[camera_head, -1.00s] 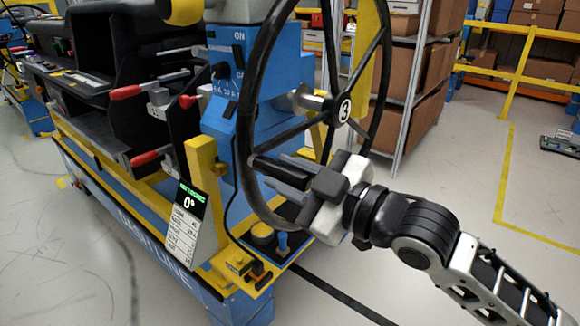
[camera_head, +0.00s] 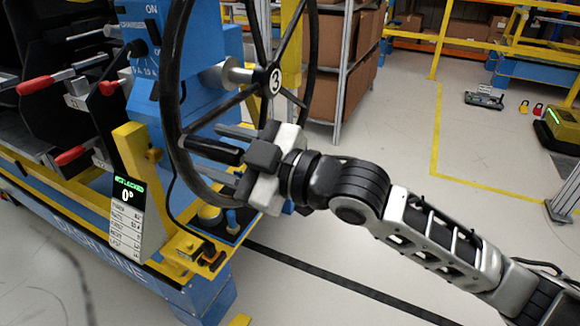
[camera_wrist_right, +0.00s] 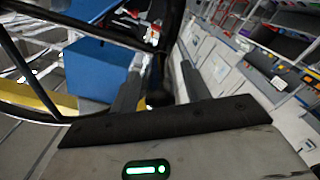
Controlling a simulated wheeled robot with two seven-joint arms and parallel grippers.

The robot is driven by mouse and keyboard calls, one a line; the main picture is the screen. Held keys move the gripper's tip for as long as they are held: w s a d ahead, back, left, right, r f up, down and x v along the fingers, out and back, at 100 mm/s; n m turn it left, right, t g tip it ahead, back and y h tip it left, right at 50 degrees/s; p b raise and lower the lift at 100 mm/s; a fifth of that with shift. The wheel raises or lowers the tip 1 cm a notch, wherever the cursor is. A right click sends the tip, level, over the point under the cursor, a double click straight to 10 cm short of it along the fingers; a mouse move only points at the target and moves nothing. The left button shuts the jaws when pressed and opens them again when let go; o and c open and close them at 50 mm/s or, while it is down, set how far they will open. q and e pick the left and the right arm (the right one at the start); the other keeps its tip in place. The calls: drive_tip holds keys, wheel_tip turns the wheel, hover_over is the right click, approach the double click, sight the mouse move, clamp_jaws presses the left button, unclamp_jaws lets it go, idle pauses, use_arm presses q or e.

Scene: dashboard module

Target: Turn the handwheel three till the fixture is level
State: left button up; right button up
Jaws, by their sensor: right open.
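The black handwheel marked 3 (camera_head: 172,95) stands upright on a blue housing (camera_head: 200,70), and its rim also shows in the right wrist view (camera_wrist_right: 90,32). A dark handle (camera_head: 212,150) sits near the lower left of its rim. My right gripper (camera_head: 222,142) is at this handle, its fingers open and pointing left. In the right wrist view the open fingers (camera_wrist_right: 163,88) have a dark rounded piece between them, apparently the handle; contact is unclear. The black fixture (camera_head: 40,120) with red-handled clamps is cut off at left. A display (camera_head: 127,210) reads 0°. My left gripper is not visible.
The blue and yellow line base (camera_head: 85,225) runs below the wheel. A small yellow box (camera_head: 190,245) with a cable sits under the rim. Shelving with cartons (camera_head: 340,65) stands behind. The grey floor at right is mostly open, with a yellow line.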

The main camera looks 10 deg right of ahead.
use_arm(q)
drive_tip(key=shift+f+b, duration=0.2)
drive_tip(key=shift+b, duration=0.5)
use_arm(e)
drive_tip(key=v, duration=1.5)
drive_tip(key=shift+s+d, duration=0.25)
drive_tip(key=shift+d, duration=0.05)
wheel_tip(320, 180, down, 11)
drive_tip(key=w+d+m+t+h+p, duration=0.1)
drive_tip(key=w+m+t+h+p, duration=0.15)
drive_tip(key=m+h+p, duration=0.5)
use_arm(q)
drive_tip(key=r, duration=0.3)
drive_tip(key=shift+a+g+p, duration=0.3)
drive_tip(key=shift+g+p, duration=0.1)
use_arm(e)
drive_tip(key=s+d+f+m+g+h, duration=0.1)
drive_tip(key=s+f+m+h, duration=0.1)
drive_tip(key=s+f+m, duration=0.2)
drive_tip(key=s+f+m+g+h, duration=0.1)
drive_tip(key=s+f+m, duration=0.3)
drive_tip(key=f, duration=0.6)
drive_tip(key=shift+s+d+h, duration=0.35)
drive_tip(key=shift+s+d, duration=0.05)
drive_tip(key=shift+s, duration=0.2)
